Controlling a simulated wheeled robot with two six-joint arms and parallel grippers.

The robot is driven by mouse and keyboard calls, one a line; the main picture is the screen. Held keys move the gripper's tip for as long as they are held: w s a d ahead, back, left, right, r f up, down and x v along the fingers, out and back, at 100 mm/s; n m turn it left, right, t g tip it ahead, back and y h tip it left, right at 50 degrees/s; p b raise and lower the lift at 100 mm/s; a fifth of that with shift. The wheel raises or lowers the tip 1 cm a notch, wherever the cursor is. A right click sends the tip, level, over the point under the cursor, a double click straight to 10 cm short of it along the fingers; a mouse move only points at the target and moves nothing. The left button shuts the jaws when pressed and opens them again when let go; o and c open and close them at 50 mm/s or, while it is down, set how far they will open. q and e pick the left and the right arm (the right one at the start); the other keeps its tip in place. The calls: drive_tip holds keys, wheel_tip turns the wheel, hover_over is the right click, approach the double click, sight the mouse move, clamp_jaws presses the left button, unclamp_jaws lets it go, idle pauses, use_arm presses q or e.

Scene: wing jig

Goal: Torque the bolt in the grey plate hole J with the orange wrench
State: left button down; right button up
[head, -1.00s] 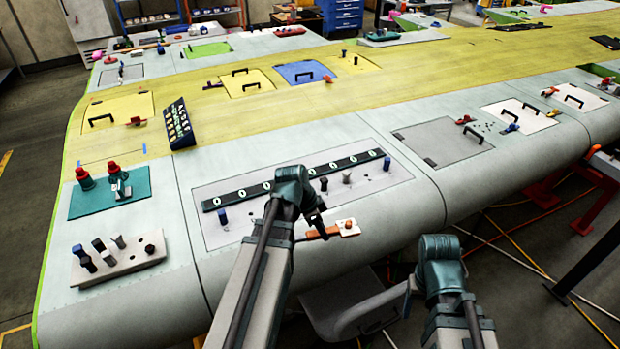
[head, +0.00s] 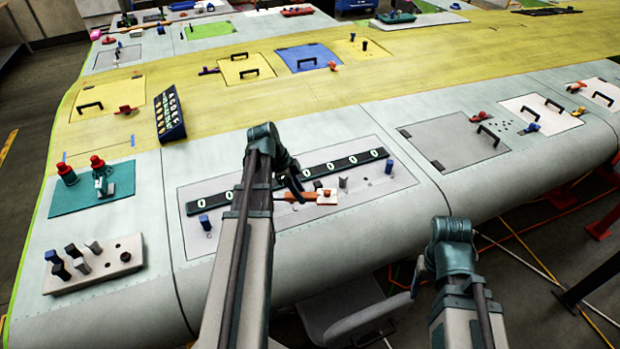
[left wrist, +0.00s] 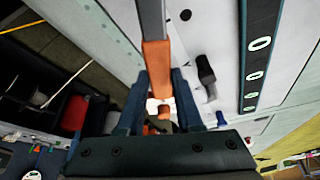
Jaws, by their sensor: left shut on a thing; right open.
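The orange wrench (head: 298,196) is in my left gripper (head: 295,190), over the front part of the grey plate (head: 275,211); its pale end points right. In the left wrist view the orange handle (left wrist: 157,65) sits between the fingers of my left gripper (left wrist: 158,95). A dark bolt (head: 317,185), a grey bolt (head: 343,183) and blue bolts at left (head: 204,221) and right (head: 389,166) stand on the plate. A dark-topped bolt (left wrist: 205,70) shows beside the wrench. I cannot read which hole is J. My right gripper (head: 420,272) is open and empty, off the wing's front edge.
A black strip with pale rings (head: 350,165) lies along the plate. A bolt block (head: 95,268) and a teal mat (head: 120,195) with red-topped items lie at left. A dark lettered box (head: 171,113) stands behind. The plate's front right is clear.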

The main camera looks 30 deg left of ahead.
sight(305, 218)
use_arm(q)
drive_tip(key=shift+w, duration=0.5)
drive_tip(key=shift+s, duration=0.1)
use_arm(e)
drive_tip(key=shift+w, duration=0.4)
use_arm(q)
drive_tip(key=shift+s, duration=0.1)
use_arm(e)
drive_tip(key=shift+s, duration=0.1)
use_arm(q)
drive_tip(key=shift+f+b, duration=0.75)
drive_tip(key=shift+b, duration=0.05)
drive_tip(key=shift+f+b, duration=1.4)
use_arm(e)
drive_tip(key=shift+f, duration=2.2)
use_arm(q)
drive_tip(key=shift+f, duration=0.15)
use_arm(e)
drive_tip(key=shift+f, duration=0.1)
use_arm(q)
drive_tip(key=shift+f+b, duration=0.65)
drive_tip(key=shift+b, duration=0.15)
use_arm(e)
drive_tip(key=shift+f, duration=0.65)
